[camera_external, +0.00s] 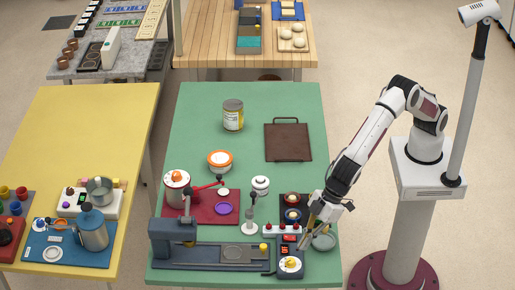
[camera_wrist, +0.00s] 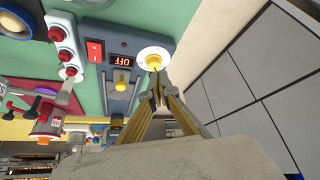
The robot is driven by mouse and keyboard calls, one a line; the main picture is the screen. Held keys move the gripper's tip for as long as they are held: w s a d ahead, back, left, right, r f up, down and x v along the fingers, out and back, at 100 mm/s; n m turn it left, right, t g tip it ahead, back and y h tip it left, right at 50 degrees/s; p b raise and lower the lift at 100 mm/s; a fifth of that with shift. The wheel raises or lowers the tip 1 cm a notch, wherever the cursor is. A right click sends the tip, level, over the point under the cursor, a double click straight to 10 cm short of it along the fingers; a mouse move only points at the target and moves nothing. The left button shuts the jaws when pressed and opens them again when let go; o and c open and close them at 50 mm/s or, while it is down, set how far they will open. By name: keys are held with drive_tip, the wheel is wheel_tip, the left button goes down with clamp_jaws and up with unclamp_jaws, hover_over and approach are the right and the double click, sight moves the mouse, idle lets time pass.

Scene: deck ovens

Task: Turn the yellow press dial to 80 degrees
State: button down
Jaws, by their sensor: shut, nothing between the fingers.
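The yellow press dial (camera_external: 291,264) is a yellow knob on a round white plate, on a dark blue-grey control box at the front right of the green table. In the wrist view the dial (camera_wrist: 154,61) lies just beyond my fingertips. My gripper (camera_external: 305,243) points down above the box, close to the dial. In the wrist view my gripper (camera_wrist: 157,88) is shut with nothing in it. Its tips are near the yellow knob; I cannot tell whether they touch it. The display (camera_wrist: 121,62) beside the dial reads OFF, upside down. The dial's angle is not readable.
A red switch (camera_wrist: 94,51) and a yellow-ended lever (camera_wrist: 122,80) sit near the dial. A grey press bed (camera_external: 225,256) lies left of the box. The table's right edge is near.

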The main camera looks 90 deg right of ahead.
sight(300, 260)
idle(0.3)
drive_tip(key=shift+w+d+r, duration=0.3)
drive_tip(key=shift+w+d, duration=0.05)
drive_tip(key=shift+d, duration=0.15)
drive_tip(key=shift+w+d+r, duration=0.25)
drive_tip(key=shift+w+d, duration=0.1)
drive_tip(key=shift+d, duration=0.1)
drive_tip(key=shift+f, duration=0.2)
drive_tip(key=shift+f, duration=3.3)
drive_tip(key=shift+w+a, duration=0.15)
drive_tip(key=shift+a, duration=0.05)
drive_tip(key=shift+s+a, duration=0.3)
drive_tip(key=shift+a, duration=0.05)
